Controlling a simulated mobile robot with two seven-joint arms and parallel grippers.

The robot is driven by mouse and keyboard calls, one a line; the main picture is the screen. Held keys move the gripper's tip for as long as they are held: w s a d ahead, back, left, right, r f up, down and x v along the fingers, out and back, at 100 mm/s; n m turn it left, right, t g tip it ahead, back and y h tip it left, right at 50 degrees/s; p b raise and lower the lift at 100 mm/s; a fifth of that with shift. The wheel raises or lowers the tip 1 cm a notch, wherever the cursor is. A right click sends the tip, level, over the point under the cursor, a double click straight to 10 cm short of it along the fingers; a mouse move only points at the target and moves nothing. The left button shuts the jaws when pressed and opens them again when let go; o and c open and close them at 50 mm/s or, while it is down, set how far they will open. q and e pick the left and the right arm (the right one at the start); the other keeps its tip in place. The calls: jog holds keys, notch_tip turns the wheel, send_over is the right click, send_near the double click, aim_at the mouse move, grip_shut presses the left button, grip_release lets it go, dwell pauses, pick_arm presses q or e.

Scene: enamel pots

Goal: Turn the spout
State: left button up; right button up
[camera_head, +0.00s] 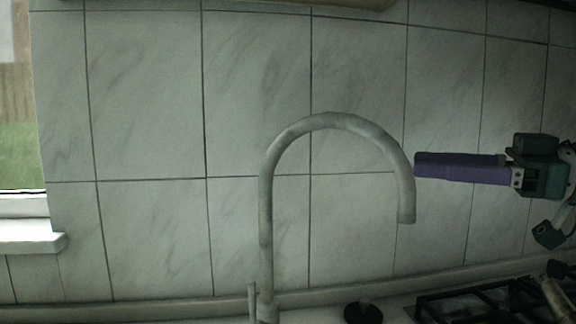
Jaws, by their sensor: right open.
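The spout (330,121) is a tall grey gooseneck tube. It rises from a base at the lower middle, arches over to the right, and its end points down. A short thin handle (252,299) stands at the left of the base. My right gripper (417,165) comes in from the right with long purple fingers. Its fingertips are at the right side of the spout's downward end. I cannot tell whether they touch it. The gripper is open, with nothing seen between the fingers. My left gripper is not in view.
A tiled wall (150,130) stands behind the spout. A window sill (30,240) is at the left. A black round object (362,312) and a stove grate (470,303) are at the lower right. The space left of the spout is clear.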

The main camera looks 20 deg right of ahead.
aim_at(394, 161)
jog(key=x, duration=0.3)
jog(key=shift+w+a+r, duration=0.1)
jog(key=shift+w, duration=0.1)
jog(key=shift+p+x, duration=0.3)
jog(key=shift+x, duration=0.7)
grip_shut()
dwell(0.6)
